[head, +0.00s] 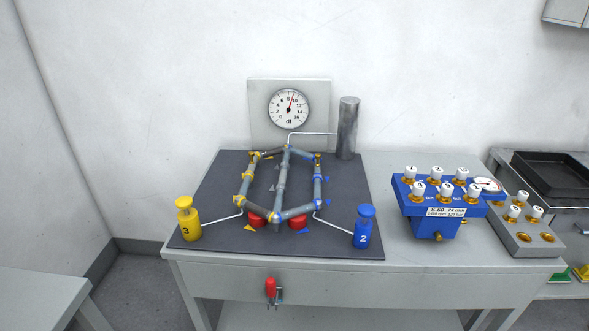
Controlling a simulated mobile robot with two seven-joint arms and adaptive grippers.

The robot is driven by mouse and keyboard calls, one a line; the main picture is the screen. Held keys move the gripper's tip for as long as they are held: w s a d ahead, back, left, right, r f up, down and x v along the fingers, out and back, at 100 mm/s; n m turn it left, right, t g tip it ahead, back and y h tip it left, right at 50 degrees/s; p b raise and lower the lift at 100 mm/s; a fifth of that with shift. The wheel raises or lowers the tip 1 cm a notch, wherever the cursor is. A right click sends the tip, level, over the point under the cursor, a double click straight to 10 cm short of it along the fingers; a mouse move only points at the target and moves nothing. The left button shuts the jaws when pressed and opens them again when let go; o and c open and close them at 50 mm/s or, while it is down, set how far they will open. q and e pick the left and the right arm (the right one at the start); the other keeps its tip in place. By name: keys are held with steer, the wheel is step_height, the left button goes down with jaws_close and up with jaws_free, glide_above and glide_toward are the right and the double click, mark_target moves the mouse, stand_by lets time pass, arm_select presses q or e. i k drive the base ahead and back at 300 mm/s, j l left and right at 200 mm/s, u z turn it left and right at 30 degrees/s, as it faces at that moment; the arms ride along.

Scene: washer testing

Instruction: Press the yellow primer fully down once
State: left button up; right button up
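The yellow primer (188,219), marked 3, stands upright at the front left corner of the dark mat (213,178) on the bench. Its yellow cap sits on top, with a narrower neck under it. A thin pale pipe runs from it to the pipe frame (282,185). A blue primer (363,227), marked 2, stands upright at the front right of the mat. Neither of my grippers shows in the head view.
A round dial gauge (288,109) and a metal cylinder (348,128) stand at the back. A blue block with white knobs (437,198) is on the right of the bench (400,268). A red-handled valve (270,288) sticks out at the front. A grey table (40,298) is at left.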

mark_target(184, 202)
steer(key=u, duration=0.95)
steer(key=i+u, duration=0.3)
steer(key=i+l+u, duration=0.15)
steer(key=i+u, duration=0.15)
steer(key=z, duration=1.05)
